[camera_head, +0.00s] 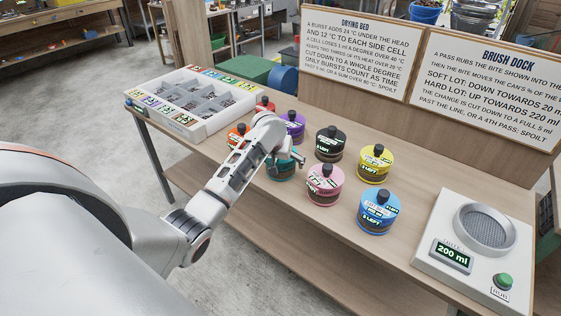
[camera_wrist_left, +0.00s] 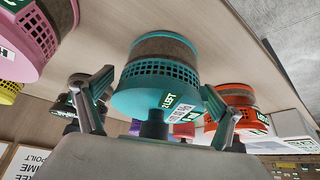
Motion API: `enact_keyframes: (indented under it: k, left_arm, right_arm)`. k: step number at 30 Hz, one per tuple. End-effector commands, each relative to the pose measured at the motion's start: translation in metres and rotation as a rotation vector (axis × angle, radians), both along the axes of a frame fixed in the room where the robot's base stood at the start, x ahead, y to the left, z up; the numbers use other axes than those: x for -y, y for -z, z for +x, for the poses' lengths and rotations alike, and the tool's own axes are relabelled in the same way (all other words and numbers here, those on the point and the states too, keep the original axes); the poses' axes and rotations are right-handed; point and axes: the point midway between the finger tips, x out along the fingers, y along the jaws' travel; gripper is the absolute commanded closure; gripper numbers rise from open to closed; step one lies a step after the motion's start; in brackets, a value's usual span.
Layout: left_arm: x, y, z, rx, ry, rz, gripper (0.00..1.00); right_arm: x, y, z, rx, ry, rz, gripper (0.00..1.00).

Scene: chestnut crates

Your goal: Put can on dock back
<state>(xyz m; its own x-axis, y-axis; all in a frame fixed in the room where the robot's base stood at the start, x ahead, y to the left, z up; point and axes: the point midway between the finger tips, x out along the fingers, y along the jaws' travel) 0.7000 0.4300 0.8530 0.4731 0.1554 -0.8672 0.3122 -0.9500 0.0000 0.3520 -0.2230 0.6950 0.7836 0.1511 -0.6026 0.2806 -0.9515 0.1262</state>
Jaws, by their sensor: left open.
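A teal can (camera_head: 282,174) with a black knob stands on the table, partly hidden by my left arm in the head view. In the left wrist view the teal can (camera_wrist_left: 158,75) shows large, its knob towards the camera. My left gripper (camera_head: 287,160) is over this can, and its open fingers (camera_wrist_left: 157,88) are on either side of it; contact cannot be told. The brush dock (camera_head: 429,260) is a white unit at the table's right end, with an empty round mesh-floored seat, a "200 ml" display and a green button. My right gripper is not in view.
Pink (camera_head: 325,184), blue (camera_head: 377,211), yellow (camera_head: 375,162), black (camera_head: 329,143), purple (camera_head: 293,126), orange and red cans stand close around. A white drying tray (camera_head: 208,127) is at the left end. Two signs (camera_head: 354,45) stand behind. Bare table lies between the blue can and the dock.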

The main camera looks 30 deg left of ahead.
Motion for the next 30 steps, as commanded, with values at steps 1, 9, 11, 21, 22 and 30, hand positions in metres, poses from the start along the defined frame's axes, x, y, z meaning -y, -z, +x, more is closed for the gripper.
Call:
enact_keyframes:
  k: [1,9,11,21,22,30]
  left_arm:
    - [0.000,0.000,0.000,0.000,0.000,0.000,0.07]
    - [0.003,-0.013,-0.005,0.002,0.001,-0.001,0.07]
    - [0.005,-0.021,-0.009,0.004,0.001,-0.002,0.07]
    - [0.016,-0.080,-0.041,0.004,0.000,-0.003,0.07]
    - [0.016,-0.084,-0.044,0.003,0.001,-0.002,0.07]
    - [0.019,-0.105,-0.056,0.002,0.000,-0.002,0.07]
  right_arm:
    - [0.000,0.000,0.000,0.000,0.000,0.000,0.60]
    - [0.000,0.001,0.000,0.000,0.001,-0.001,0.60]
    - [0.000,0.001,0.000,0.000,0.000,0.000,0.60]
    - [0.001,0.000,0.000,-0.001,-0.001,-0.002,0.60]
    - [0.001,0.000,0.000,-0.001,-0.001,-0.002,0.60]
    - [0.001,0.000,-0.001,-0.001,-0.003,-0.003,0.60]
